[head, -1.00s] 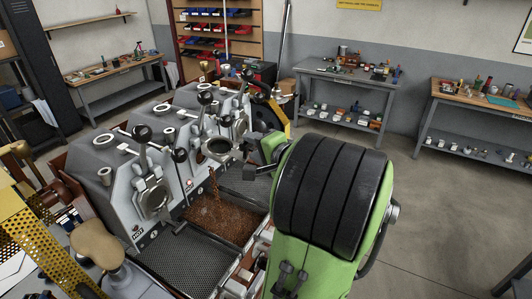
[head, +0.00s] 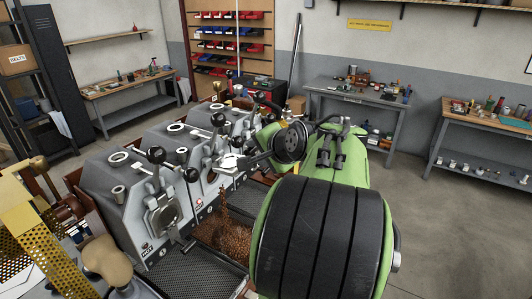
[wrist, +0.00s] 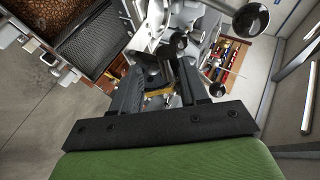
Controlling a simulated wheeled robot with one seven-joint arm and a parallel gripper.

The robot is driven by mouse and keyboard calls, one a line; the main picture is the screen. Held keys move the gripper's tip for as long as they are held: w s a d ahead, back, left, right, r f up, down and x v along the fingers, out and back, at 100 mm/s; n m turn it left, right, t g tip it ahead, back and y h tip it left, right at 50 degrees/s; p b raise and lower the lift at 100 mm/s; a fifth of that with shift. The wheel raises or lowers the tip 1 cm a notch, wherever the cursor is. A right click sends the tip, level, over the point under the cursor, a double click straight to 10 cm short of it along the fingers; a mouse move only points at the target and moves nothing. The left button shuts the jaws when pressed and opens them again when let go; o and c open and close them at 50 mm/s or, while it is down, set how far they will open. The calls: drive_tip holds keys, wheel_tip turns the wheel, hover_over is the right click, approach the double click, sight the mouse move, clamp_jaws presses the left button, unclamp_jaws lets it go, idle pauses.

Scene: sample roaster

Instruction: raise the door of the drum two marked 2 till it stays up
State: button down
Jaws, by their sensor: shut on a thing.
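The drum two housing (head: 192,158) is the middle grey unit of a row in the head view; I cannot read its number. Its door (head: 229,163) is swung outward and up at the front, and brown beans (head: 224,207) fall below it. My gripper (head: 243,161) reaches in from the right. It is shut on the door's handle, which is mostly hidden by the fingers. In the wrist view my gripper (wrist: 157,85) has its dark fingers on either side of a dark piece of the handle (wrist: 154,75), with pale metal of the door (wrist: 150,30) beyond.
A nearer housing (head: 120,195) with its own shut door and black-knobbed levers stands at left. Beans lie in the cooling tray (head: 235,245), beside an empty mesh tray (head: 185,275). Black-knobbed levers (wrist: 250,20) stand near my fingers. Floor at right (head: 450,240) is free.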

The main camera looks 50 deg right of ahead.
drive_tip(key=shift+w+a+f, duration=0.15)
drive_tip(key=shift+w+a, duration=0.3)
drive_tip(key=c, duration=1)
unclamp_jaws()
drive_tip(key=shift+w+d, duration=0.1)
drive_tip(key=shift+w, duration=0.05)
drive_tip(key=shift+s+r, duration=0.3)
drive_tip(key=shift+s, duration=0.05)
drive_tip(key=v, duration=1.5)
drive_tip(key=shift+s+d+f, duration=0.2)
drive_tip(key=shift+s, duration=0.3)
drive_tip(key=shift+w+d, duration=0.1)
